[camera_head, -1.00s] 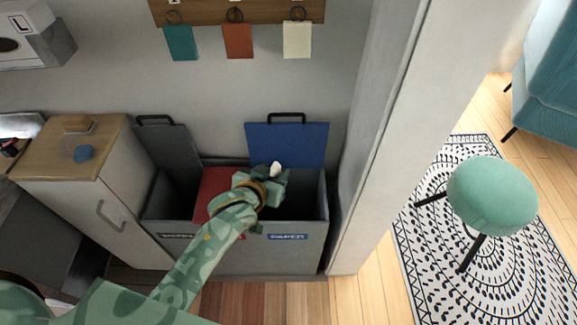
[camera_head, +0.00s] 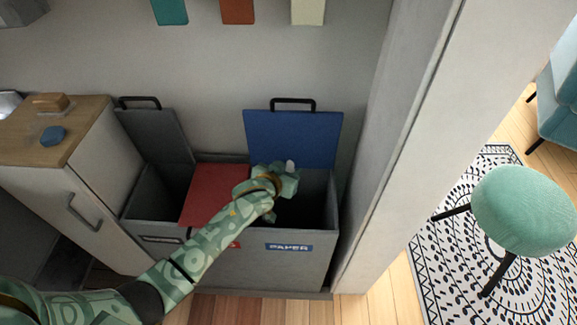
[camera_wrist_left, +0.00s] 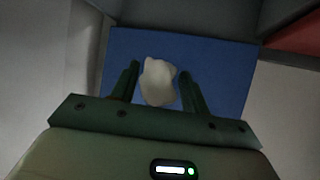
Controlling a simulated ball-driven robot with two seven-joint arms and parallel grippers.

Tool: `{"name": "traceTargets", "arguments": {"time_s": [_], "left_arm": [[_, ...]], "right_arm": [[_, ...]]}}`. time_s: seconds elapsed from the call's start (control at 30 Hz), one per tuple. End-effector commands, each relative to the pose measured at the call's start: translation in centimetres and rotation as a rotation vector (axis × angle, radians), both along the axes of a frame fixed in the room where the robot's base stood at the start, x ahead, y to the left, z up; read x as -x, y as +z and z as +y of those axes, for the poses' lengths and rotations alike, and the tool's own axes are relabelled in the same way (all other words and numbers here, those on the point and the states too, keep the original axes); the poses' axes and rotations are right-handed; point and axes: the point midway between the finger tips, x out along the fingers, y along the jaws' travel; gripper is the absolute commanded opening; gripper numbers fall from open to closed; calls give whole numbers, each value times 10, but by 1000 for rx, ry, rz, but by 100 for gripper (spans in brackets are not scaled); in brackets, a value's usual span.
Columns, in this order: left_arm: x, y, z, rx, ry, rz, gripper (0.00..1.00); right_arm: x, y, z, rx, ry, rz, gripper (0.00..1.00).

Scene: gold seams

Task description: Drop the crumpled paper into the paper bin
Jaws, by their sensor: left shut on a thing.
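The crumpled paper (camera_wrist_left: 159,82) is a small white lump between the two fingers of my left gripper (camera_wrist_left: 157,88) in the left wrist view. In the head view a bit of the paper (camera_head: 290,166) shows beside my left gripper (camera_head: 284,190), which is over the opening of the paper bin (camera_head: 290,262). The gripper is shut on the paper. The paper bin is the right compartment of a grey box, with a blue label reading PAPER and its blue lid (camera_head: 292,138) raised. The blue lid also fills the middle of the left wrist view (camera_wrist_left: 220,85). My right gripper is not in view.
The middle compartment has a red lid (camera_head: 214,192), shut. The left compartment's grey lid (camera_head: 155,135) stands open. A wood-topped cabinet (camera_head: 98,125) is at left. A white wall edge (camera_head: 400,150) rises close to the right of the bins. A green stool (camera_head: 525,210) stands on a patterned rug.

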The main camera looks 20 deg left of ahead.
Motion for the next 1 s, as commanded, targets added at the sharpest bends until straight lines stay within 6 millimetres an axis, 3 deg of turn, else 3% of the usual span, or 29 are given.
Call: {"name": "traceTargets", "arguments": {"time_s": [0.27, 0.3, 0.4, 0.77, 1.0], "left_arm": [[0, 0, 0, 0, 0, -2, 25], [0, 0, 0, 0, 0, -2, 48], [0, -1, 0, 0, 0, -2, 71], [6, 4, 0, 0, 0, -2, 71], [51, 36, 6, 0, 1, -5, 71]], "right_arm": [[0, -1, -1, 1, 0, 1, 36], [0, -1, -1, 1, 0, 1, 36], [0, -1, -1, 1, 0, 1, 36], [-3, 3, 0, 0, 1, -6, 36], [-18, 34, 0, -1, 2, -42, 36]]}}
